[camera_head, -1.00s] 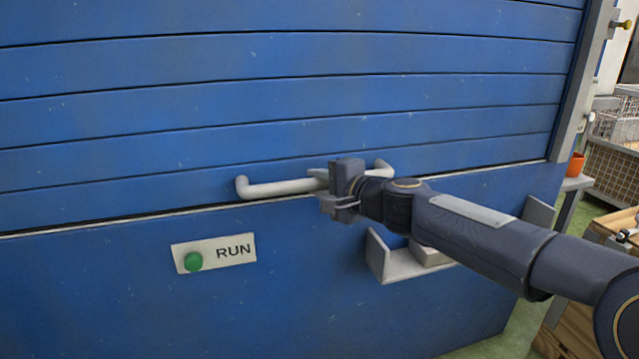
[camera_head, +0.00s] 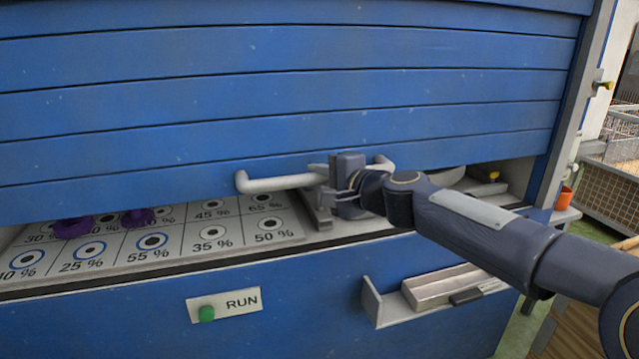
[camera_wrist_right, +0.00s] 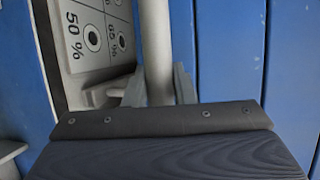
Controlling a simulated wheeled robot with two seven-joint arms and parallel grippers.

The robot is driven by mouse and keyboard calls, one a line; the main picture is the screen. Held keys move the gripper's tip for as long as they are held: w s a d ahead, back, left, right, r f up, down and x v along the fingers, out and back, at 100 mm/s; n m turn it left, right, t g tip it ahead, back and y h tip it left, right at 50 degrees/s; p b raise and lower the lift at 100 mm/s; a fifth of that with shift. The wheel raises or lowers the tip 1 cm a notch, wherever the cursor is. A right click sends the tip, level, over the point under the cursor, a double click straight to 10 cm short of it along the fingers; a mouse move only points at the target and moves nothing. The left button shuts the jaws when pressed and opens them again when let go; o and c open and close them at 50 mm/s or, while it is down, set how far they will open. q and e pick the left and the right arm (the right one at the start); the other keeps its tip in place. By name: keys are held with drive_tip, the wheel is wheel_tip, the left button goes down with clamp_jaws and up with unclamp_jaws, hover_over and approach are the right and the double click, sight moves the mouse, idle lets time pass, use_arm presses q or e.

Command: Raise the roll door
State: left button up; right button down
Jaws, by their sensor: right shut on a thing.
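The blue slatted roll door (camera_head: 250,100) is partly raised in the head view, with an open gap under its lower edge. Its pale bar handle (camera_head: 280,183) runs across the bottom slat. My right gripper (camera_head: 325,180) is shut on the handle; in the right wrist view the handle (camera_wrist_right: 156,50) passes between the two fingers (camera_wrist_right: 158,88). My left gripper is not in view.
Through the gap shows a grey panel (camera_head: 190,240) with percent labels, ringed holes and purple pieces. Below are a RUN sign with a green button (camera_head: 206,313) and a grey tray (camera_head: 440,290). An orange pot (camera_head: 565,198) stands at the right.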

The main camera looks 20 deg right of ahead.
wheel_tip(320, 180, up, 28)
drive_tip(key=p, duration=2.3)
drive_tip(key=shift+f, duration=0.1)
drive_tip(key=c, duration=1.2)
unclamp_jaws()
approach(298, 30)
drive_tip(key=v, duration=0.3)
drive_tip(key=shift+s+d+b, duration=0.2)
drive_tip(key=shift+s+b, duration=0.1)
drive_tip(key=shift+s, duration=0.05)
drive_tip(key=s+f+n+g+h, duration=0.3)
drive_tip(key=s+f+n+g, duration=0.6)
drive_tip(key=s+f, duration=1.7)
drive_tip(key=s+n, duration=0.3)
drive_tip(key=shift+d+f, duration=0.2)
drive_tip(key=shift+d, duration=0.1)
